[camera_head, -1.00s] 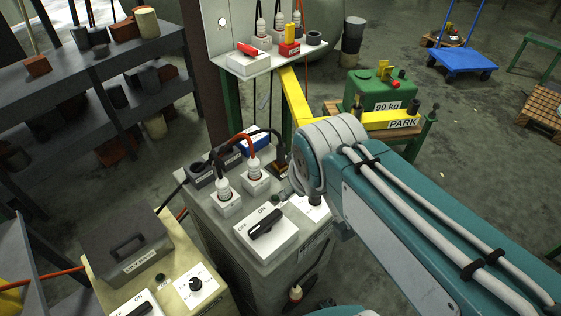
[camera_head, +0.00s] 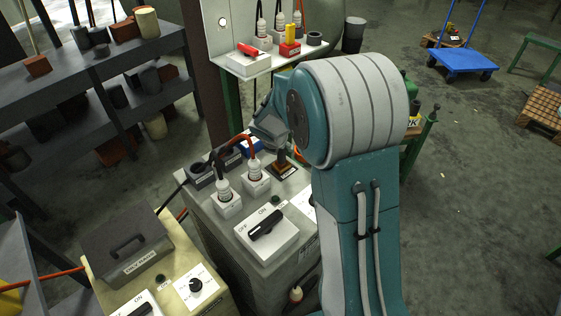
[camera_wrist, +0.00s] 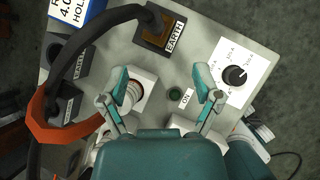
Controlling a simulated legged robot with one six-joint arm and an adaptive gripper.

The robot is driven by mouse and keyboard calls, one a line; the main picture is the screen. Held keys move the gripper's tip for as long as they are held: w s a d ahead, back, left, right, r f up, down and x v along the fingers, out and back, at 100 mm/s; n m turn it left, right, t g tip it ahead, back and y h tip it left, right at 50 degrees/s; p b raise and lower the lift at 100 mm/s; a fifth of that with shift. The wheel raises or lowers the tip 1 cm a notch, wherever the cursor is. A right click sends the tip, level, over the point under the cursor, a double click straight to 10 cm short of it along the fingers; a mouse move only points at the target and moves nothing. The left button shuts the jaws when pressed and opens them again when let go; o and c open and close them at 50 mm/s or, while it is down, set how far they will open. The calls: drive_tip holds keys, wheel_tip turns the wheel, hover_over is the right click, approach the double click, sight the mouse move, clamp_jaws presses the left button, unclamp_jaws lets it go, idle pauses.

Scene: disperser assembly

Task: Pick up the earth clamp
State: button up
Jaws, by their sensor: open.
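The earth clamp appears as a dark piece (camera_wrist: 154,17) with a thick black cable, set in a brown holder labelled EARTH (camera_wrist: 171,40) at the top of the wrist view. In the head view, a dark upright piece on a brown base (camera_head: 285,166) stands at the back of the grey cabinet, below my wrist. My gripper (camera_wrist: 162,84) is open in the wrist view. Its fingers are spread below the EARTH holder in the picture, over a white socket and a green lamp. Nothing is held.
The grey cabinet (camera_head: 203,228) carries white sockets with an orange-red cable (camera_wrist: 70,128), an ON/OFF switch (camera_head: 266,235) and a dial (camera_wrist: 235,75). Dark round holders (camera_head: 200,176) are at its left edge. A shelf with a red switch (camera_head: 247,50) stands behind.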

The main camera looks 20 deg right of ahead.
sight(280, 153)
drive_tip(key=shift+n, duration=0.8)
drive_tip(key=x, duration=0.8)
drive_tip(key=a+x, duration=0.1)
drive_tip(key=x, duration=0.4)
drive_tip(key=shift+w+f, duration=0.1)
drive_tip(key=shift+w, duration=0.15)
clamp_jaws()
